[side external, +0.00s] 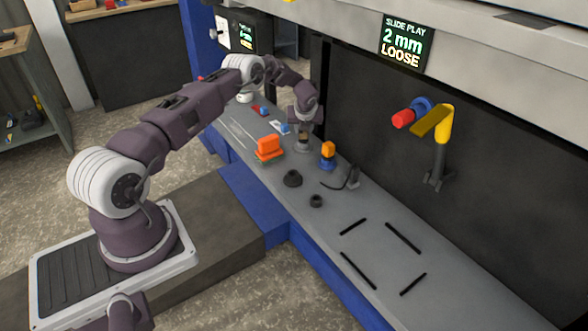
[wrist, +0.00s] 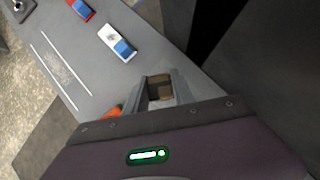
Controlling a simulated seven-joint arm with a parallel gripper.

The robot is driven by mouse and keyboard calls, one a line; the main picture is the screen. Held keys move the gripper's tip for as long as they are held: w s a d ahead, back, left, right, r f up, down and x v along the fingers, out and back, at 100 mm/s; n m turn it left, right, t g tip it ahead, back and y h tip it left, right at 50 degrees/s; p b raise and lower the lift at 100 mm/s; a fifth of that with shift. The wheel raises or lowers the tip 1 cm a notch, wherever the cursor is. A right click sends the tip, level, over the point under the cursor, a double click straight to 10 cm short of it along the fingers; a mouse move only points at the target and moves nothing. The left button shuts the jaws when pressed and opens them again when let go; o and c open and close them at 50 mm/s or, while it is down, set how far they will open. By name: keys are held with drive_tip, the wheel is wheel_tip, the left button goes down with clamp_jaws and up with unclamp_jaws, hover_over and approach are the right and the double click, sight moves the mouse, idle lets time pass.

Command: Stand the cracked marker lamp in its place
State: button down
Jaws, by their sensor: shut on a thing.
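My gripper (wrist: 159,92) is shut on a small dark brown and grey thing (wrist: 160,86). Only its top shows between the fingers in the wrist view, so I cannot tell whether it is the cracked marker lamp or see a crack. In the side view my gripper (side external: 303,138) points down, low over the grey bench beside the dark back panel. Whether the held thing touches the bench is unclear. An orange lamp-like block (side external: 268,146) and an orange piece on a blue base (side external: 328,154) stand nearby. A white-and-blue piece (wrist: 118,42) and a red-and-blue piece (wrist: 81,8) lie farther along the bench.
Dark round parts (side external: 292,179) and a small stand with a cable (side external: 351,179) are on the bench (side external: 330,224). Black strips (side external: 358,270) mark a clear area at its near end. A sign (side external: 402,43) reads "SLIDE PLAY 2 mm LOOSE".

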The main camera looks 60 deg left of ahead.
drive_tip(key=shift+f, duration=0.15)
unclamp_jaws()
idle(1.0)
